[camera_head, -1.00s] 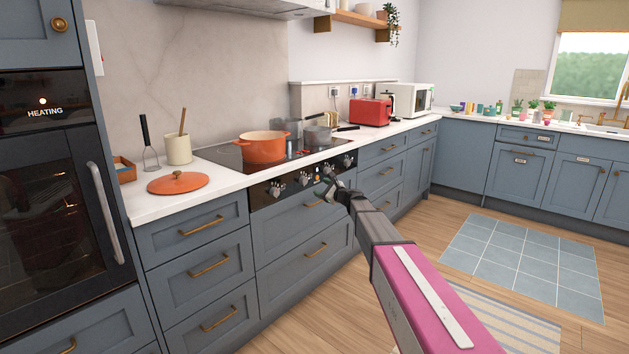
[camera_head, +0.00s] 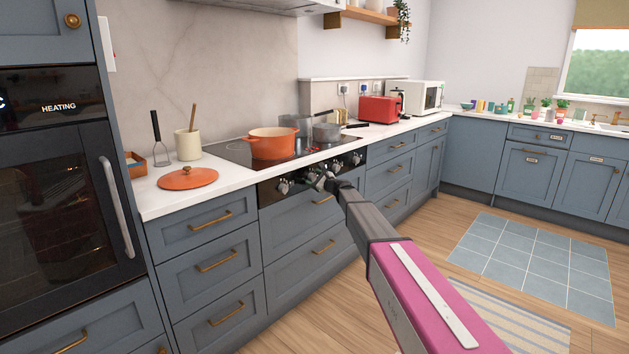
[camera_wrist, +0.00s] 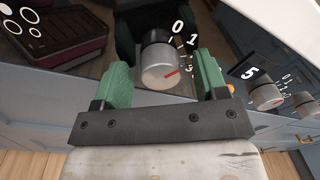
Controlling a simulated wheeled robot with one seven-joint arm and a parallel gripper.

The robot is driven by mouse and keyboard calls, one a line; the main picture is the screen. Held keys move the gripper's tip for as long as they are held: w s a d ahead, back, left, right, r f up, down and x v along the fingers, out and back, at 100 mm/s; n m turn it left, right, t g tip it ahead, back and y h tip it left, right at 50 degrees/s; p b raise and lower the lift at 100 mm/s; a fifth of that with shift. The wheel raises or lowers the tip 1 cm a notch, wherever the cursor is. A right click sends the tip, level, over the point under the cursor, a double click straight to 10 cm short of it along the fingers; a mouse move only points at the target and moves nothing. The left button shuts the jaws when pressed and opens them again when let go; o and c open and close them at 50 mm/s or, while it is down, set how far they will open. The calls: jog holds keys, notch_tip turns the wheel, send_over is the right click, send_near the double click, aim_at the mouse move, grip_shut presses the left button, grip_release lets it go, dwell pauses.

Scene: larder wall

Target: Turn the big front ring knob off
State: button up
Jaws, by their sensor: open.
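The hob's control panel has a row of silver knobs along its front, below the orange pot. In the wrist view one silver knob (camera_wrist: 160,70) with a red pointer line stands between the two green fingers of my gripper (camera_wrist: 163,64). The fingers are open, one on each side of it; I cannot tell whether they touch it. White numerals, including 0 and 1, show beside this knob. In the head view my gripper (camera_head: 324,181) is at the panel, hiding part of it. Another knob (camera_head: 283,187) shows to its left. Which ring each knob serves is too small to tell.
Two more knobs (camera_wrist: 267,97) and a display reading 5 are right of the fingers in the wrist view. The orange pot (camera_head: 271,146) and grey pans stand on the hob above. An orange lid (camera_head: 188,178) lies on the counter.

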jog(key=c, duration=0.9)
jog(key=shift+n, duration=2.9)
jog(key=o, duration=0.9)
